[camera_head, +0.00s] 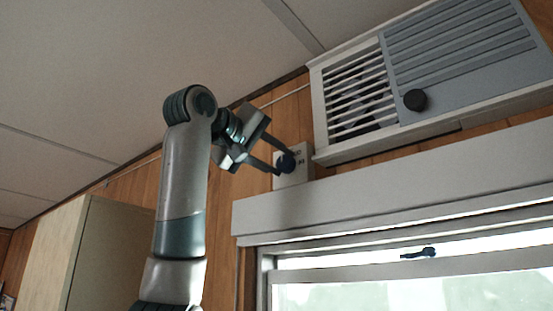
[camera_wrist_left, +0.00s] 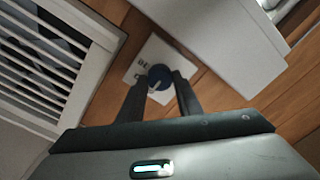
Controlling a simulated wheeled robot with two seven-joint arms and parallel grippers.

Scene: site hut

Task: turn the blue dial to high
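A pale mark on the dial points to the lower left there. Dark lettering on the plate (camera_wrist_left: 146,62) is partly hidden and too small to read. My right gripper is not in view.
A vent unit (camera_head: 430,62) with white slats and a black knob (camera_head: 415,100) is above right of the dial. A white ledge (camera_head: 380,190) over the window (camera_head: 420,290) runs just below it. A pale cabinet (camera_head: 55,255) stands at the left.

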